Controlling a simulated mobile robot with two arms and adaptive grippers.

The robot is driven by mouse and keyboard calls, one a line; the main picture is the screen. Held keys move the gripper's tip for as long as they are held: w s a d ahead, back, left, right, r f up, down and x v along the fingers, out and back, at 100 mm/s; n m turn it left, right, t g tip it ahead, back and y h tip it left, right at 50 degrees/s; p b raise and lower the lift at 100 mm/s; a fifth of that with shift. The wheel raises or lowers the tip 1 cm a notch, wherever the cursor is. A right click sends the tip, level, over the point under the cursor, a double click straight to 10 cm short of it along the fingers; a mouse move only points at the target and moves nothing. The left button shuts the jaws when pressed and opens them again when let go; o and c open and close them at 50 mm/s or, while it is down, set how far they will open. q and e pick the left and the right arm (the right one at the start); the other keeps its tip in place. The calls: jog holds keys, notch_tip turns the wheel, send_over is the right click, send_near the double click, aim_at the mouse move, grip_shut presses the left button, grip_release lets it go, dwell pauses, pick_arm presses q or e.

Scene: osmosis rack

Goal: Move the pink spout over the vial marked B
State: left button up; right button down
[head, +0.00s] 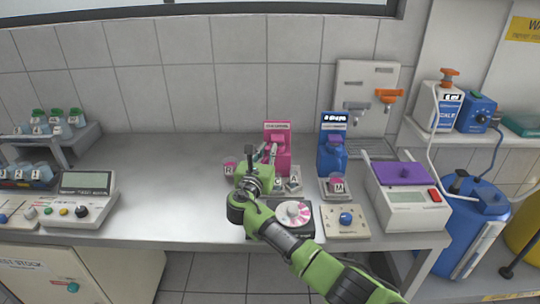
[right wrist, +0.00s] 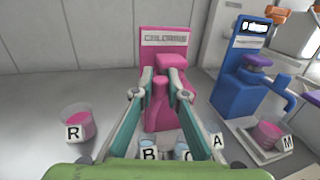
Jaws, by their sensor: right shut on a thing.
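The pink dispenser (head: 284,138) stands at the back of the bench; its pink spout (right wrist: 170,78) juts toward me in the right wrist view. My right gripper (head: 267,154) is shut on the spout, with a finger on each side of it in the wrist view (right wrist: 160,95). The vial marked B (right wrist: 149,154) is below the fingers at the dispenser's foot, partly hidden by my gripper; the vial marked A (right wrist: 216,142) is to its right. In the head view, my arm hides B. I cannot tell which vial the spout's mouth is over. My left gripper is not in view.
Vial R (right wrist: 77,124), with pink liquid, stands to the left. A blue dispenser (head: 332,150) is to the right, with vial M (head: 338,185) before it. A purple-topped device (head: 405,190) is farther right.

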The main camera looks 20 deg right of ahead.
jog(key=shift+w+a+m+g+h, duration=0.15)
jog(key=shift+m+g+h, duration=0.15)
jog(key=shift+m+h, duration=0.15)
jog(key=c, duration=2)
grip_release()
jog(key=v, duration=1.2)
jog(key=shift+f, duration=0.1)
